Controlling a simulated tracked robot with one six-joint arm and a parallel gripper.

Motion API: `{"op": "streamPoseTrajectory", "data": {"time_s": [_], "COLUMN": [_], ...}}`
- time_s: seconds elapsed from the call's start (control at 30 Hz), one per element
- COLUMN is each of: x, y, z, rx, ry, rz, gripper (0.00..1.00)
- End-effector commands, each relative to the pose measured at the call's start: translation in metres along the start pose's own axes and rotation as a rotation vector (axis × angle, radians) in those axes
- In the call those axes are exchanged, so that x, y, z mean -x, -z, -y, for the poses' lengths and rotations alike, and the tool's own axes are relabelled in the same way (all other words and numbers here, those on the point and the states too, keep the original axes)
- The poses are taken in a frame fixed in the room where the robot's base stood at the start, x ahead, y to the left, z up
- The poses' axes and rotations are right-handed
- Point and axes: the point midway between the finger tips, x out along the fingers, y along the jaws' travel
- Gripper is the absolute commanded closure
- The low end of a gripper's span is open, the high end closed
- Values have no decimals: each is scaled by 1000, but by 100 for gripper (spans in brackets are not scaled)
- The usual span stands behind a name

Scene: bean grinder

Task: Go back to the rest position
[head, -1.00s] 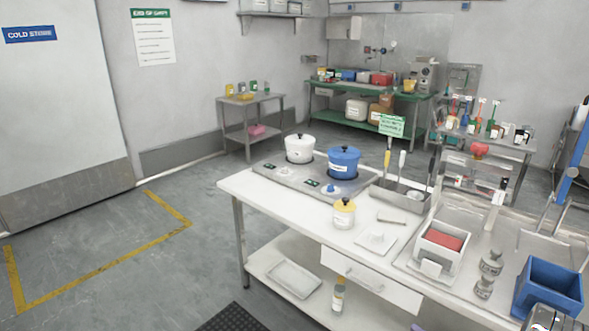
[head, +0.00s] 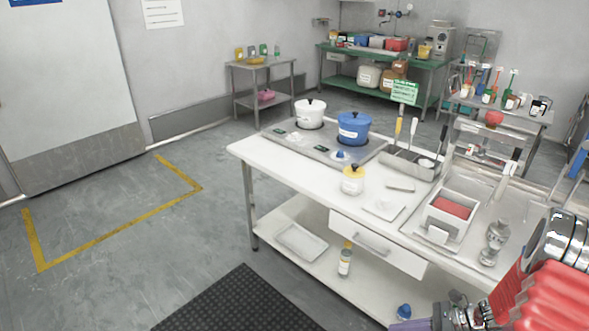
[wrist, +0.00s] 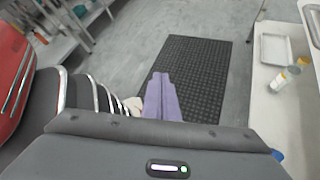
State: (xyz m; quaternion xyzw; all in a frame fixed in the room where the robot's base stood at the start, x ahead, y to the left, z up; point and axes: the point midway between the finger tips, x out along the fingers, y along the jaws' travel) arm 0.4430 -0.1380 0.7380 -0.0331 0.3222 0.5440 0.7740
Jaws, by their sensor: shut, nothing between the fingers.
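My gripper (wrist: 161,78) shows in the wrist view as two purple fingers lying together, with nothing held. They point over the grey floor and the black ribbed mat (wrist: 190,75). In the head view the purple fingers (head: 411,325) just show at the bottom edge, in front of the white workbench (head: 245,148). My red arm enters that view at the lower right. The rest position itself has no visible mark.
The bench holds a white pot (head: 310,115), a blue pot (head: 353,130), a yellow-lidded jar (head: 353,182) and a box with a red inside (head: 436,222). A bottle (head: 345,260) and a tray (head: 302,241) are on the lower shelf. Floor left of the bench is clear.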

Motion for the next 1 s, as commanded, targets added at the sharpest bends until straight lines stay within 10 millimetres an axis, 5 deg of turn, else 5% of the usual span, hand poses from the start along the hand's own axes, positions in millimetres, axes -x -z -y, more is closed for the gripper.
{"op": "streamPoseTrajectory", "data": {"time_s": [1.0], "x": [59], "y": [-100], "z": [-125], "rx": [1131], "ry": [-334], "rz": [-601], "gripper": [100]}}
